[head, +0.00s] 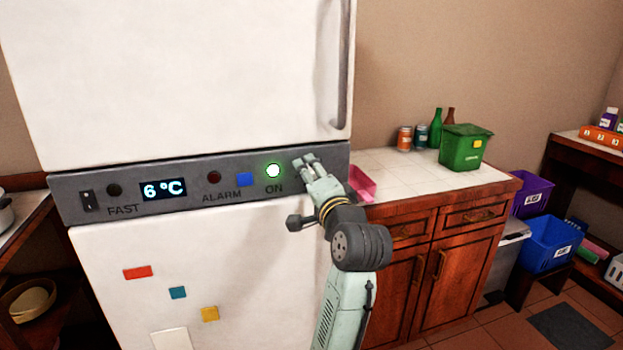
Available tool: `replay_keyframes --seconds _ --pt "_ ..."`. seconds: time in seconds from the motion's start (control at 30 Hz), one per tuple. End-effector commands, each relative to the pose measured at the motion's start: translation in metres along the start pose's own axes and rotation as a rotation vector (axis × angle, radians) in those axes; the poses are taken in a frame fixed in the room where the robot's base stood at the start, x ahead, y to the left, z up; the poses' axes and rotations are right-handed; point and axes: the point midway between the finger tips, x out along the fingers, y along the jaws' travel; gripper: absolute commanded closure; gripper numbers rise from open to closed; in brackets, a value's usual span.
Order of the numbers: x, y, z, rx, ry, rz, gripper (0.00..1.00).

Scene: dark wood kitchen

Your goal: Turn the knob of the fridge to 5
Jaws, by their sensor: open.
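The white fridge (150,80) has a dark grey control panel (130,205) between its upper and lower doors. The display (163,189) on the panel reads 6 °C. A green light (273,171) is lit above the word ON. My gripper (303,161) is open in front of the right end of the panel, right of the green light. The knob cannot be made out; my gripper covers that part of the panel. I cannot tell whether the fingers touch anything.
A tiled counter (420,177) stands right of the fridge, with a pink tray (362,184) near my arm and a green bin (464,148).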

Motion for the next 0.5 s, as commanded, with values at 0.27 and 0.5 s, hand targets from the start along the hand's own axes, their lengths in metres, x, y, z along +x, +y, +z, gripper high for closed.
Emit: replay_keyframes --seconds 0.27,0.5 --pt "-0.029 0.0 -0.001 -0.001 0.004 -0.002 0.51" --pt "-0.081 0.0 -0.001 -0.001 0.004 -0.001 0.51"
